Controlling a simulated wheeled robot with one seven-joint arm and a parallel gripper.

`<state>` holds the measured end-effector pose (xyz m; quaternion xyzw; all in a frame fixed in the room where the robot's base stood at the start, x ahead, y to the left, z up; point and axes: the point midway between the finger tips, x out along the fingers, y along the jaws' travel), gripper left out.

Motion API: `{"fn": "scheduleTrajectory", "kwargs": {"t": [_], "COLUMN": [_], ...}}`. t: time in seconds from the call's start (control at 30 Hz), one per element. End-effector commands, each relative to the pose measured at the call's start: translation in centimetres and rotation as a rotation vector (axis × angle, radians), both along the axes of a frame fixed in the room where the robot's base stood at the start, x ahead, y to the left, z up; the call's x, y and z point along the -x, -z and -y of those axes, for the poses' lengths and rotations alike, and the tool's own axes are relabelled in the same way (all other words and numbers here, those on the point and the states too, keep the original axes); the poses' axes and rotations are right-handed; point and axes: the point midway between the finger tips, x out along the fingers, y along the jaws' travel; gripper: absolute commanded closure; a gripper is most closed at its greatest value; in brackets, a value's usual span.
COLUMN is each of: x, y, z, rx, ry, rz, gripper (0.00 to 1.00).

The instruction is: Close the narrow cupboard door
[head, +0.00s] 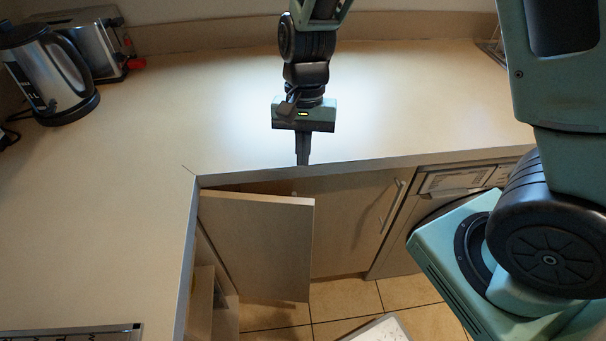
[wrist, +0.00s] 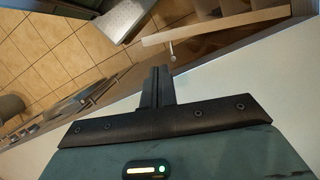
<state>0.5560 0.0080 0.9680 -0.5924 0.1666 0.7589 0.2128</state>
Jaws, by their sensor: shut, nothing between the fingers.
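The narrow cupboard door (head: 262,245) stands ajar below the inner corner of the counter in the head view. Its top edge and front panel show, and a dark gap lies behind it. The door's pale top edge also shows in the wrist view (wrist: 215,27), beyond the fingers, with a small knob on it. My gripper (head: 302,162) is shut and empty. It points down near the counter's front edge, behind and above the door, and looks apart from it. In the wrist view its closed fingers (wrist: 157,82) point towards the door.
The counter (head: 120,200) runs along the left and back. A kettle (head: 45,75) and a toaster (head: 85,45) stand at the back left. A closed cupboard door with a bar handle (head: 392,207) and a white appliance (head: 455,180) are to the right. Tiled floor (head: 340,298) lies below.

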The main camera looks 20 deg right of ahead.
Motion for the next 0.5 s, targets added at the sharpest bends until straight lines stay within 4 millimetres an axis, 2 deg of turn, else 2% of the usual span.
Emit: {"fn": "scheduleTrajectory", "kwargs": {"t": [0.3,0.5], "x": [1.4,1.9], "y": [5.5,7.8], "z": [-0.7,-1.0], "rx": [0.0,-0.001], "ry": [-0.005,-0.004], "rz": [-0.005,-0.003], "gripper": [1.0,1.0]}}
